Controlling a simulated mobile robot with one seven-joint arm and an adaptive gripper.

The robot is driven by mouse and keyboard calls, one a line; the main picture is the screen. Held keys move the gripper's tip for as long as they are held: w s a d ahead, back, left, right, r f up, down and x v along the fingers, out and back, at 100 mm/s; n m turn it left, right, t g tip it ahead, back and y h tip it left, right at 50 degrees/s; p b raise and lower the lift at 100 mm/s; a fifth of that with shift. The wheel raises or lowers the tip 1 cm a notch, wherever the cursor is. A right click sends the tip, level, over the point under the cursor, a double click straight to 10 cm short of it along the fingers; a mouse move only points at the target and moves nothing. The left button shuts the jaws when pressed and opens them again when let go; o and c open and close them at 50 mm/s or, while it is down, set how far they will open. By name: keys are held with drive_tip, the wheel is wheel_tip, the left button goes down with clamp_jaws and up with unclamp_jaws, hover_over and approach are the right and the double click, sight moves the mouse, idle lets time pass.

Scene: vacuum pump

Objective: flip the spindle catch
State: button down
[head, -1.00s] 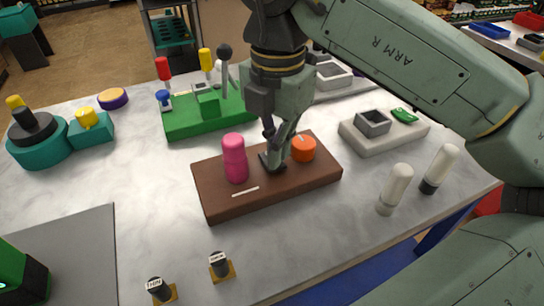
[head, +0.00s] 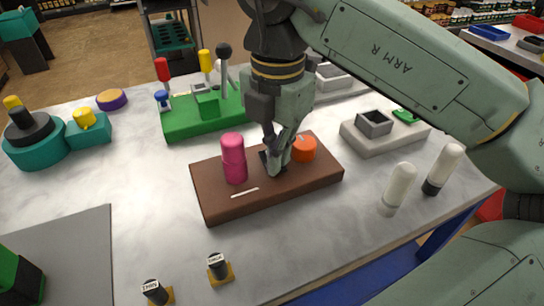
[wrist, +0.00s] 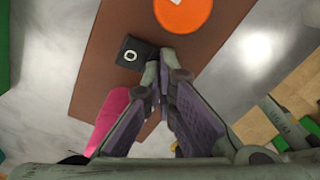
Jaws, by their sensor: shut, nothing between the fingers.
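A brown block (head: 300,192) on the bench bears a pink upright cylinder (head: 233,158), an orange round knob (head: 304,148) and, between them, a small black rocker-like piece, which looks like the spindle catch. In the wrist view the black catch (wrist: 133,53) shows a white ring mark on its face. My gripper (head: 273,168) points down at it with its fingers closed together and empty. In the wrist view the fingertips (wrist: 160,62) are at the catch's edge; I cannot tell whether they touch. The gripper hides part of the catch in the head view.
A green block with levers (head: 190,122) stands behind the brown block. A grey block (head: 385,138) is at the right, with two white-topped cylinders in front of it. Two labelled black pegs stand in front. A teal device (head: 38,152) is at the left.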

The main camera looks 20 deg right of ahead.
drive_tip(key=shift+r+p, duration=2.25)
drive_tip(key=shift+r, duration=1.3)
drive_tip(key=shift+s+f, duration=0.1)
drive_tip(key=shift+f, duration=0.05)
